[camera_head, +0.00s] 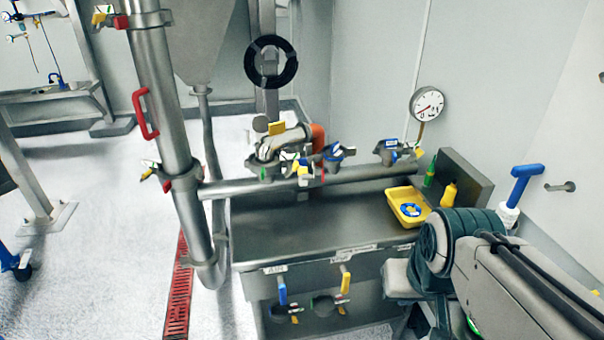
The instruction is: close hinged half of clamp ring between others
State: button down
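Several clamp-like fittings show on the pipework. One with red parts and a yellow handle (104,16) is high on the upright steel pipe, and a similar one (165,177) is lower on it. Along the horizontal pipe are a fitting with yellow and red parts (303,170), a blue-and-grey one (335,154) to its right, and another blue-and-grey one (389,150) farther right. I cannot tell which is the ring between others, or how far any hinged half is open. My arm is at the lower right; my gripper is not in view.
A steel bench (300,235) stands below the horizontal pipe. It holds a yellow tray (392,199) and a yellow bottle (449,194). A pressure gauge (427,104) is behind. A blue-handled tool (522,180) stands at right. The upright pipe (160,100) blocks the left side.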

aim_at(318, 174)
jog(key=u, duration=0.4)
jog(key=i, duration=1.05)
jog(key=u, duration=0.1)
